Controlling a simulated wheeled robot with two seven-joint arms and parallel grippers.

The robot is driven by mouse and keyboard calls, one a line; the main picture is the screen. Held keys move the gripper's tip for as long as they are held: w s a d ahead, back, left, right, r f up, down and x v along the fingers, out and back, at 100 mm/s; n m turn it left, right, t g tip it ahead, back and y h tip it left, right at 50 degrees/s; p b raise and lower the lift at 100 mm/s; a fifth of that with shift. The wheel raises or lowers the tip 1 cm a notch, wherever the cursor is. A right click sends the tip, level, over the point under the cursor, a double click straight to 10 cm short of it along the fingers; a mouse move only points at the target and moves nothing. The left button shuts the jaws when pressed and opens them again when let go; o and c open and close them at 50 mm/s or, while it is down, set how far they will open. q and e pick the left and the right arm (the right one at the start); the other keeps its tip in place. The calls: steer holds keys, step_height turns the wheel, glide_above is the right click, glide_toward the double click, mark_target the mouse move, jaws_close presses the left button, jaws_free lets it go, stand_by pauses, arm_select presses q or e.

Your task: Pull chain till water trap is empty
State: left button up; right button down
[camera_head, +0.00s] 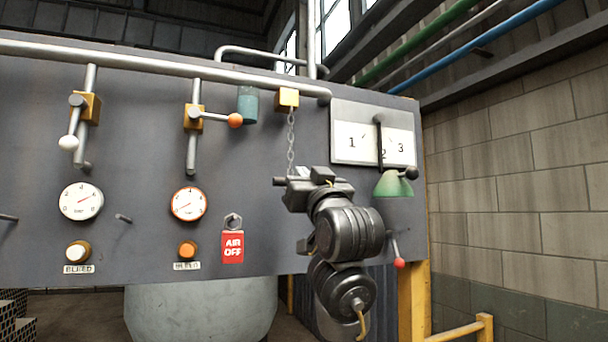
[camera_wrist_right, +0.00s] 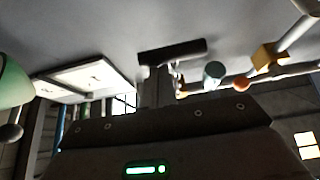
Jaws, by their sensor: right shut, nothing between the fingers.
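The chain (camera_head: 291,140) hangs from a yellow block (camera_head: 288,98) under the pipe on the grey panel. The right gripper shows at the centre of the wrist view (camera_wrist_right: 172,52). My left gripper is out of view.
A lever with an orange ball (camera_head: 235,120) sits just left of the trap. A green funnel-shaped part (camera_head: 393,184) and a red-tipped lever (camera_head: 399,263) are right of my arm. The panel between is clear.

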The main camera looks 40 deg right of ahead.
step_height(320, 180, down, 5)
steer(key=b, duration=0.4)
steer(key=shift+r, duration=0.3)
stand_by(1.2)
step_height(320, 180, up, 5)
steer(key=p, duration=0.3)
steer(key=b+v, duration=0.6)
steer(key=v, duration=0.5)
steer(key=shift+f+b, duration=0.3)
